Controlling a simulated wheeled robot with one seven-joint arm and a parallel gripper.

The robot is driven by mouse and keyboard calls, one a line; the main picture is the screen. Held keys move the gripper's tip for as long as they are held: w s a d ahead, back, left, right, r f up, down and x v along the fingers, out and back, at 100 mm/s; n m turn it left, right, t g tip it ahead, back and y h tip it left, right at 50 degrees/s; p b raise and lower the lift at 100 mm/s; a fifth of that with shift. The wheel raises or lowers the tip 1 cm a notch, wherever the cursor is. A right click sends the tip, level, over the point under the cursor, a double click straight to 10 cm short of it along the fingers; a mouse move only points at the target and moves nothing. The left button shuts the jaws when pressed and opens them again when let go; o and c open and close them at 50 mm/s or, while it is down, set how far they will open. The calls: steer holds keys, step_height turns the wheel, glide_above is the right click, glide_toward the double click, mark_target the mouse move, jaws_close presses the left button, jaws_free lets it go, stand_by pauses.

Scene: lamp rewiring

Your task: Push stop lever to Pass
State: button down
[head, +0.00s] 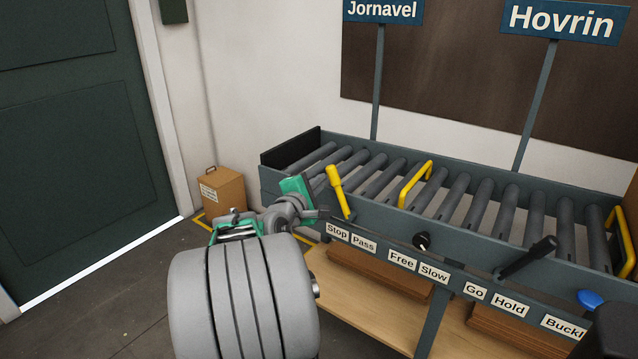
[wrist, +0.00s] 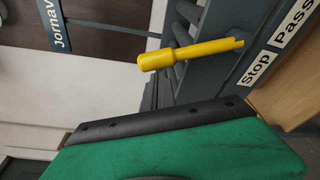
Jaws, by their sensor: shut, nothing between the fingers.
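The stop lever (head: 338,190) is yellow and stands at the front rail of the roller conveyor, above the Stop label (head: 337,231) and the Pass label (head: 363,243). It leans left, to the Stop side. My gripper (head: 320,213) is shut and empty, just left of the lever's lower part; whether they touch I cannot tell. In the wrist view the lever (wrist: 190,54) lies across the upper middle, with the Stop label (wrist: 255,68) and the Pass label (wrist: 294,25) at right. A green part of my gripper fills the bottom and hides what is below.
A black knob (head: 422,241) sits above Free and Slow, a black-gripped lever (head: 530,256) above Go and Hold. A yellow hoop (head: 414,184) crosses the rollers. A cardboard box (head: 222,191) stands on the floor behind my arm. A dark door (head: 80,150) is at left.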

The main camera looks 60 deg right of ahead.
steer(key=shift+s, duration=0.15)
steer(key=shift+s+a+r+m+b, duration=0.1)
steer(key=shift+s+r+m+b, duration=0.2)
steer(key=shift+s+m, duration=0.2)
steer(key=shift+s+a+r+m+b, duration=0.15)
steer(key=shift+s+m+b, duration=0.1)
steer(key=shift+s+m, duration=0.25)
steer(key=s+a+m+h+b, duration=0.1)
steer(key=s+m+h+b, duration=0.1)
steer(key=s+m+b, duration=0.5)
steer(key=shift+s+r+m+b, duration=0.2)
steer(key=shift+s+m+b, duration=0.2)
steer(key=shift+s+m, duration=0.25)
steer(key=shift+s+a, duration=0.1)
steer(key=shift+s, duration=0.1)
steer(key=a+p, duration=0.1)
steer(key=a, duration=0.7)
steer(key=shift+f, duration=0.3)
